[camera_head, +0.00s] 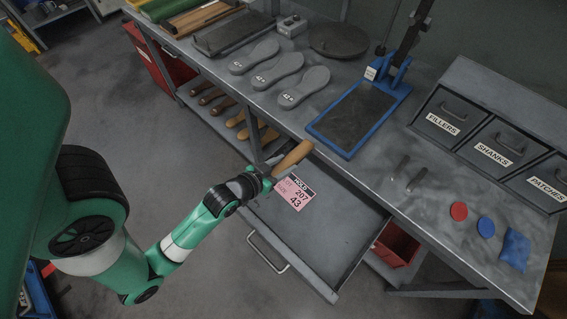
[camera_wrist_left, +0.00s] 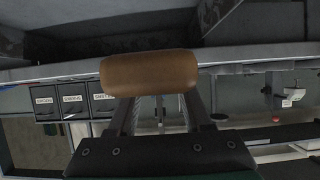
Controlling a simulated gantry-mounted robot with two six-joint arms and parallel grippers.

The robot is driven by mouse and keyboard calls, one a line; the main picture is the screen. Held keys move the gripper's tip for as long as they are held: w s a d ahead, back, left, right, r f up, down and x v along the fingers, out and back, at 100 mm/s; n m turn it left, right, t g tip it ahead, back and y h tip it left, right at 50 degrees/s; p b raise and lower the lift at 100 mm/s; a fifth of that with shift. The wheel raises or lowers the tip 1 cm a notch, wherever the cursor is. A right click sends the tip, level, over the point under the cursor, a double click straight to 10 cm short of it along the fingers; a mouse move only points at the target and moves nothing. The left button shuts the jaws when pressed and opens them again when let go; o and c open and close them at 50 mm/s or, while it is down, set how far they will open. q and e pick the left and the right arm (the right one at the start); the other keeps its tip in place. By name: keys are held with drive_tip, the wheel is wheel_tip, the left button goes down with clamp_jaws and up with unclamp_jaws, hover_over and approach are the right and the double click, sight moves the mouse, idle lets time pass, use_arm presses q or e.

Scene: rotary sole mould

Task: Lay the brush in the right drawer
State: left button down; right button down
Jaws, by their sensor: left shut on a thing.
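The brush (camera_head: 293,158) shows as a brown wooden piece in my left gripper; I cannot make out its bristles. My left gripper (camera_head: 266,173) is shut on it near the bench's front edge, above the back left part of the open drawer. In the left wrist view the brush (camera_wrist_left: 150,73) lies crosswise at the fingertips. The right drawer (camera_head: 297,247) is pulled out below the bench top. A pink card (camera_head: 296,192) marked HOLD 207 43 lies in it. My right gripper is not in view.
The bench (camera_head: 375,175) carries grey soles (camera_head: 278,71), a blue-framed press (camera_head: 357,115), labelled bins (camera_head: 443,118), and red and blue discs (camera_head: 459,211) at the right. A red bin (camera_head: 397,245) stands under the bench. The drawer's front part is clear.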

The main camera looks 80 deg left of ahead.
use_arm(q)
drive_tip(key=shift+c, duration=1.7)
unclamp_jaws()
drive_tip(key=shift+f, duration=0.1)
drive_tip(key=shift+r, duration=0.45)
drive_tip(key=p+v, duration=0.3)
drive_tip(key=v, duration=0.9)
drive_tip(key=shift+r+p, duration=0.2)
drive_tip(key=shift+p, duration=0.15)
